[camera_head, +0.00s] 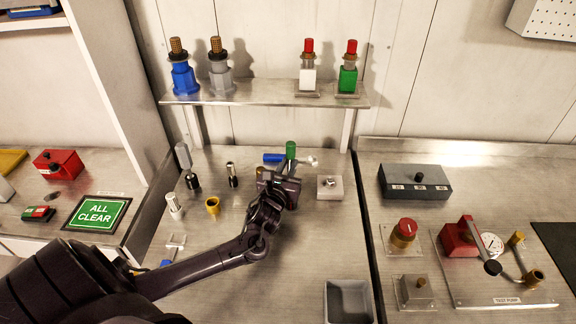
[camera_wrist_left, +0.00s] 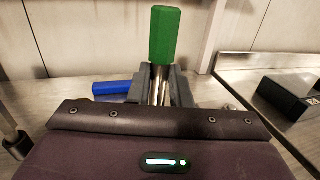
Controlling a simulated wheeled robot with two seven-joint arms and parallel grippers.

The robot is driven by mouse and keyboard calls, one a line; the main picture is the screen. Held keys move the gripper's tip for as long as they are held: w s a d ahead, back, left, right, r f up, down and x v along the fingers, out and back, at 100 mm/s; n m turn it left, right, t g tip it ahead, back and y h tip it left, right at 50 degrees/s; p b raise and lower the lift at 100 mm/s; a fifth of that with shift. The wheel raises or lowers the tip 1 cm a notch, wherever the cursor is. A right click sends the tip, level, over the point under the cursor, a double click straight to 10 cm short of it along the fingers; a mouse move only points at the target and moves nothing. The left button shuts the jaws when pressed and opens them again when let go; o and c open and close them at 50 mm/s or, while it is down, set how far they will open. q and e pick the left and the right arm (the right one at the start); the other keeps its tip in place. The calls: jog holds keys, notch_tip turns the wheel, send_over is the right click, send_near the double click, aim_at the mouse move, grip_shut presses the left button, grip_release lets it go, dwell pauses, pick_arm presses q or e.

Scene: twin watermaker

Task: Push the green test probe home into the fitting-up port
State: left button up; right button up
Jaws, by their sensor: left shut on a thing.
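The green test probe (camera_head: 291,149) has a green handle and a bare metal shank below it. It stands upright between the fingers of my left gripper (camera_head: 287,170), above the middle of the steel bench. In the left wrist view, the green probe (camera_wrist_left: 165,35) rises above the grey fingers (camera_wrist_left: 162,88), which are shut on its metal shank. Its lower tip is hidden behind the gripper. A pale square block with a dark knob or hole (camera_head: 330,187) sits just right of the gripper; I cannot tell whether it is the fitting-up port. My right gripper is not in view.
A blue cylinder (camera_head: 274,158) lies behind the gripper and also shows in the left wrist view (camera_wrist_left: 112,87). Several small fittings stand to the left, including a yellow ring (camera_head: 213,206). A shelf (camera_head: 265,97) overhangs the back. A grey bin (camera_head: 348,302) stands in front.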

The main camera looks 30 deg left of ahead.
pick_arm(q)
jog(key=shift+f, duration=0.25)
jog(key=o, duration=0.9)
jog(key=shift+s, duration=0.1)
jog(key=shift+s+d+f, duration=0.15)
jog(key=shift+s, duration=0.15)
jog(key=b+v, duration=0.1)
jog(key=v, duration=0.6)
jog(key=shift+b, duration=0.35)
